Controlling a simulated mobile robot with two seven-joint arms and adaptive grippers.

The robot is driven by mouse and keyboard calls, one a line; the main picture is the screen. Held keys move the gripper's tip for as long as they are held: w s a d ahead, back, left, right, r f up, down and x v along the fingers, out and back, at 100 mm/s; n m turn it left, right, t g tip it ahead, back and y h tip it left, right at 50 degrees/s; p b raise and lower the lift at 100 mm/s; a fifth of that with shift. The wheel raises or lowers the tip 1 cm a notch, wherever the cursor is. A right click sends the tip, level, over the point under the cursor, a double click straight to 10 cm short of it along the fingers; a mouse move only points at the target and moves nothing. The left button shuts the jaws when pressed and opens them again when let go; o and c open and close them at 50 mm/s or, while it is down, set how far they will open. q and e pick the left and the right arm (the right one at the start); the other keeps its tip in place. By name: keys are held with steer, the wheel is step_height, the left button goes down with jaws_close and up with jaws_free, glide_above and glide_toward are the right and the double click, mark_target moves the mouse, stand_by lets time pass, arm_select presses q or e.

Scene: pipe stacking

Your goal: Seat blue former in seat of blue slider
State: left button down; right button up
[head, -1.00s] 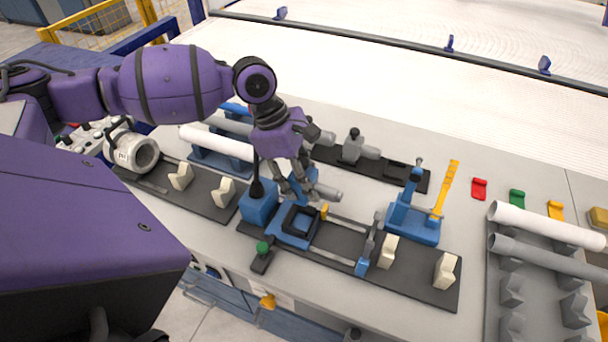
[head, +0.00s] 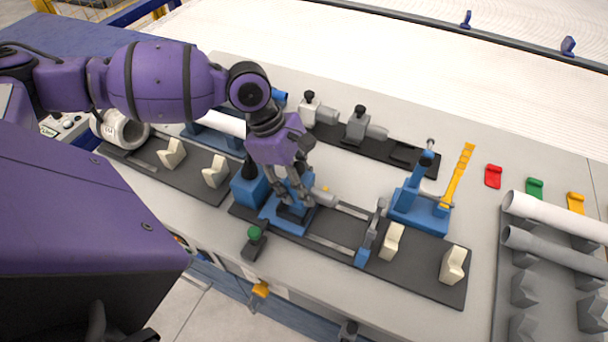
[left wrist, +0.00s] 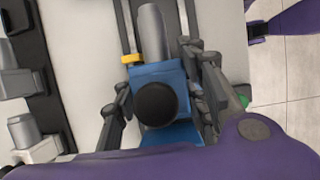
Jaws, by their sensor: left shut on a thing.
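The blue former, with a grey round nose (head: 322,199), is in my left gripper (head: 294,200). In the left wrist view the former's blue block (left wrist: 158,74) and black knob (left wrist: 156,104) lie between the fingers of my left gripper (left wrist: 160,98). The blue slider (head: 270,209) is on the dark rail at the front. The former is over the slider's black seat, with its nose pointing right along the rail. The gripper hides most of the seat, so I cannot tell whether the former touches its bottom. My right gripper is out of view.
A blue block with a black knob (head: 248,186) stands close left of the slider. A green-knobbed lever (head: 254,235) is in front. A grey upright clamp (head: 371,232) and cream supports (head: 392,241) are farther right on the rail. Two grey formers stand on the back rail (head: 395,157).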

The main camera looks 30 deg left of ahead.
arm_select(q)
steer(key=shift+f, duration=1.95)
steer(key=c, duration=1)
jaws_free()
steer(key=shift+f, duration=0.1)
steer(key=shift+s, duration=0.1)
steer(key=v, duration=0.7)
steer(key=shift+r, duration=0.3)
